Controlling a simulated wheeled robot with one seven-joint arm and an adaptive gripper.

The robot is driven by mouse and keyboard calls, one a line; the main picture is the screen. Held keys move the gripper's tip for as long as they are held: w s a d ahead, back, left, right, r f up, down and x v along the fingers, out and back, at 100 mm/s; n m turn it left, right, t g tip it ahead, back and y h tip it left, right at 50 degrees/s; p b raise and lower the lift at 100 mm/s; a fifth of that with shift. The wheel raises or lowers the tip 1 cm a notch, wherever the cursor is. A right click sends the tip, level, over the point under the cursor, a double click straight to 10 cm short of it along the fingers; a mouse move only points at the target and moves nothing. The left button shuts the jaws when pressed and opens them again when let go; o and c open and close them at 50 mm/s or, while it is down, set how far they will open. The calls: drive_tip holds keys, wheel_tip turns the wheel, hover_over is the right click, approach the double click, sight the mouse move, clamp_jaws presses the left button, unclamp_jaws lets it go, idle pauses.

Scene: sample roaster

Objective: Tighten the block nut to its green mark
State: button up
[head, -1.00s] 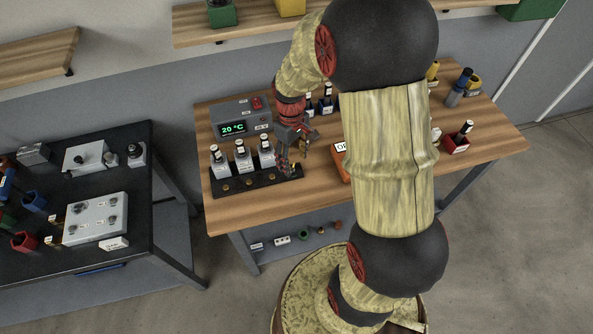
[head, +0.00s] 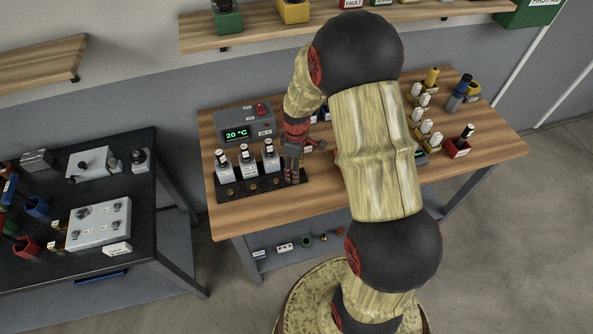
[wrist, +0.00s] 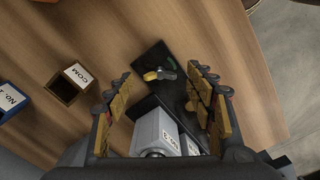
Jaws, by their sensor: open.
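In the wrist view a small nut (wrist: 158,75) with a yellow end and a grey end sits on a black block (wrist: 150,57). A green mark (wrist: 171,63) shows on the block just beyond the nut, apart from its grey end. My gripper (wrist: 163,78) is open, with one finger on each side of the nut and no visible contact. In the head view my gripper (head: 292,172) points down at the right end of the black rack (head: 235,194). The nut cannot be made out there.
A brown COM box (wrist: 68,88) and a blue box (wrist: 12,100) stand to the left. The grey 20 °C unit (head: 240,125) is behind the rack. Bare wood lies right of the rack.

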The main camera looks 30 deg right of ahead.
drive_tip(key=shift+f, duration=0.6)
drive_tip(key=c, duration=0.4)
drive_tip(key=c, duration=0.6)
drive_tip(key=shift+f, duration=0.1)
clamp_jaws()
